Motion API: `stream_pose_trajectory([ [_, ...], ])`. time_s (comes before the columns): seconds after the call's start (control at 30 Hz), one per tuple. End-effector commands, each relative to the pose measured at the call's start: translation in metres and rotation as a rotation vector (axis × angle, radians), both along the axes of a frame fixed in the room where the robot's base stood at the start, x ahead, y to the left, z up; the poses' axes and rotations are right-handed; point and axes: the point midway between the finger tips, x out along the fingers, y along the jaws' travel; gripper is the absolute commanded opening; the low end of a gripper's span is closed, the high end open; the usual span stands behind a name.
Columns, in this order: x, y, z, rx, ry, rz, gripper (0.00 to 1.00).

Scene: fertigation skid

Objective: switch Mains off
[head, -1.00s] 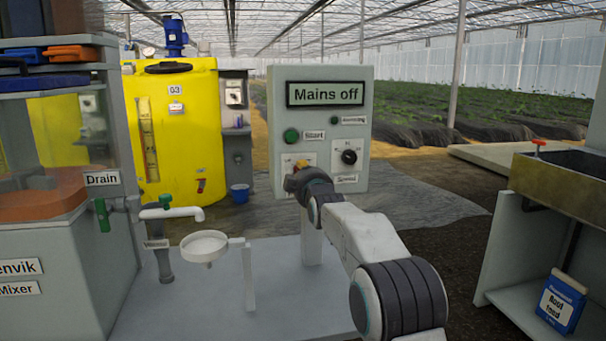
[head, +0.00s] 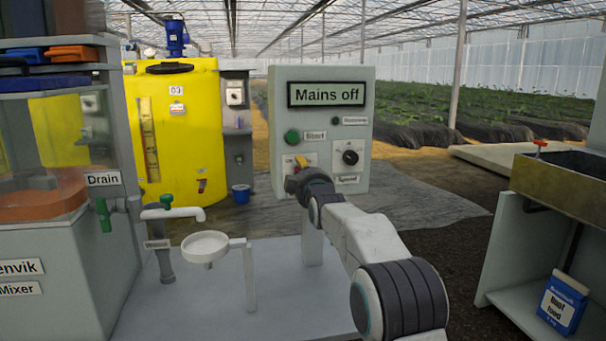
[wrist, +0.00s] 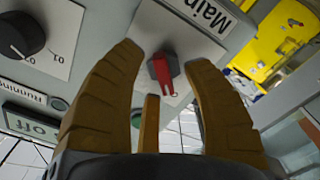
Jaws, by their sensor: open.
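The grey control panel (head: 345,160) stands in front of me, and its display (head: 326,93) reads "Mains off". The Mains switch is a red handle (wrist: 165,76) on a white plate at the panel's lower left. In the wrist view it sits between the spread brown fingers of my gripper (wrist: 165,62), with gaps on both sides. The gripper is open and empty, close in front of the switch. In the head view my gripper (head: 297,182) hides much of the switch plate.
A green Start button (head: 292,137) and a black Speed knob (head: 350,157) are close by on the panel. A white funnel cup (head: 205,246) and a mixer with a green Drain valve (head: 103,214) stand to the left. A steel sink (head: 568,190) stands at the right.

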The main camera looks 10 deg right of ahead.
Motion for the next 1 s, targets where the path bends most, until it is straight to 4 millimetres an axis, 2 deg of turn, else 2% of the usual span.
stream_pose_trajectory([
  [0.17, -0.002, 0.0, 0.0, 0.0, 0.001, -0.001, 0.45],
  [0.37, -0.013, 0.0, 0.001, 0.0, 0.001, -0.001, 0.45],
  [1.0, -0.094, 0.0, 0.0, 0.0, 0.0, 0.0, 0.45],
])
